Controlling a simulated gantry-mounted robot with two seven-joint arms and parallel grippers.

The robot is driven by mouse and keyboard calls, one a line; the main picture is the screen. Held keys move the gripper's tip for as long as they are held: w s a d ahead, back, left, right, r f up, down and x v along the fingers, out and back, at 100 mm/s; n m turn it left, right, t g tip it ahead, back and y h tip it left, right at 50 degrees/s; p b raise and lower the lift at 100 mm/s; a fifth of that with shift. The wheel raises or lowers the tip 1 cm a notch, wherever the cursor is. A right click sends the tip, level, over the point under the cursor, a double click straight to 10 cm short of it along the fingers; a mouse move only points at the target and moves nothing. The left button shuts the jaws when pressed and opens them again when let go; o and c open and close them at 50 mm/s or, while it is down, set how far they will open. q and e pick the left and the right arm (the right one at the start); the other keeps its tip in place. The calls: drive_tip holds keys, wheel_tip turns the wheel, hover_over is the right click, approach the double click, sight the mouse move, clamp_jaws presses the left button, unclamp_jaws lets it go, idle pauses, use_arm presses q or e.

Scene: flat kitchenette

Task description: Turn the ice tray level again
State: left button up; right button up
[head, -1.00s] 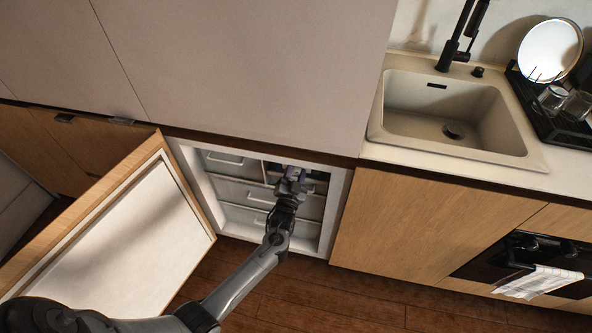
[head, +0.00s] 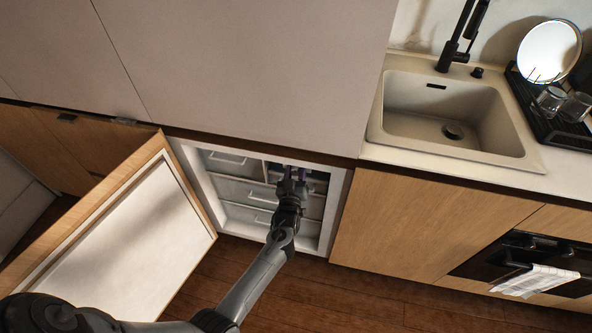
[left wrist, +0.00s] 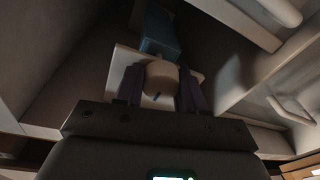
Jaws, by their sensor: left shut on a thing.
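My left gripper (head: 291,172) reaches into the open freezer compartment, near the top of its right side. In the left wrist view its two dark fingers (left wrist: 160,88) are shut on a pale rounded knob (left wrist: 160,76) with a small blue mark. The knob sits in front of a pale flat plate (left wrist: 125,62). Beyond it is a blue-grey block-like part (left wrist: 160,38), which looks like the ice tray; its tilt is hard to judge in the dark. In the head view the gripper hides the knob and tray. My right gripper is not in view.
The freezer's white frame (head: 340,205) surrounds drawers with handles (head: 262,197) close to the gripper. Its open door (head: 130,245) stands to the left of my arm. A counter with a sink (head: 450,120) lies above right. The floor (head: 330,295) in front is clear.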

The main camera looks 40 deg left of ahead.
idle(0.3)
use_arm(q)
drive_tip(key=o, duration=1)
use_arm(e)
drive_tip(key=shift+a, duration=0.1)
use_arm(q)
drive_tip(key=shift+o, duration=0.2)
drive_tip(key=shift+s+d, duration=0.1)
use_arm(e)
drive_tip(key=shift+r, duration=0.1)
